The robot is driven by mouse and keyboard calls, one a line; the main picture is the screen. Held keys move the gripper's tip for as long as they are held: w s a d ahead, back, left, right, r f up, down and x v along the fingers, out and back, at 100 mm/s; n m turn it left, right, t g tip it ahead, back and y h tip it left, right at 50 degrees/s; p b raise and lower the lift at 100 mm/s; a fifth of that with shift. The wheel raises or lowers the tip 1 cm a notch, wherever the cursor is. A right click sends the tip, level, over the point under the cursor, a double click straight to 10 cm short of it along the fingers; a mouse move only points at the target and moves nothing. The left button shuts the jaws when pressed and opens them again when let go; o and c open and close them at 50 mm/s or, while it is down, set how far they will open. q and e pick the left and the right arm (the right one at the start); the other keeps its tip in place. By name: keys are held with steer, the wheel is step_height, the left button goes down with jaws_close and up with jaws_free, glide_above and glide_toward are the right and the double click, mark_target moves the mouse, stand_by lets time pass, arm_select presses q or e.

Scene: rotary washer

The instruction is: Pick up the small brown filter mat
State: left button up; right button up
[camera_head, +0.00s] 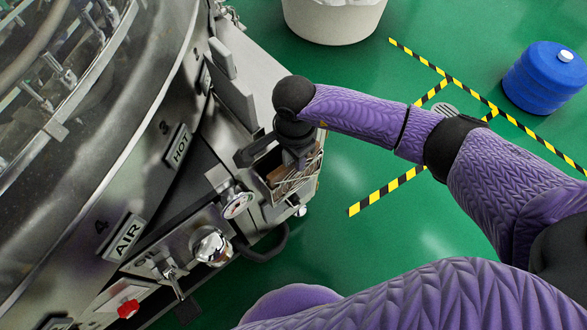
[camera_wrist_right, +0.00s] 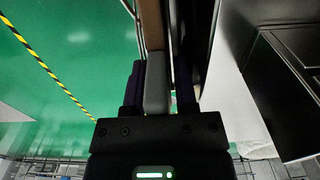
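My right gripper (camera_head: 292,155) reaches down into a small open metal holder (camera_head: 313,180) on the side of the steel machine. Brown, thin-edged material, likely the small brown filter mat (camera_head: 284,187), stands in the holder beside and below the gripper, partly hidden by it. In the right wrist view, the two dark fingers of the right gripper (camera_wrist_right: 159,88) stand apart. A grey block lies between them and a narrow brown strip (camera_wrist_right: 152,25) extends ahead of it. I cannot tell whether the fingers press on anything. My left gripper is out of view.
The round washer (camera_head: 90,130) fills the left, with HOT and AIR labels, a gauge (camera_head: 238,205) and a red knob (camera_head: 128,309) below. A blue drum (camera_head: 545,78) and a white bin (camera_head: 333,18) stand on the green floor. Yellow-black tape marks the clear floor.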

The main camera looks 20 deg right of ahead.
jaws_close()
stand_by(0.8)
stand_by(0.4)
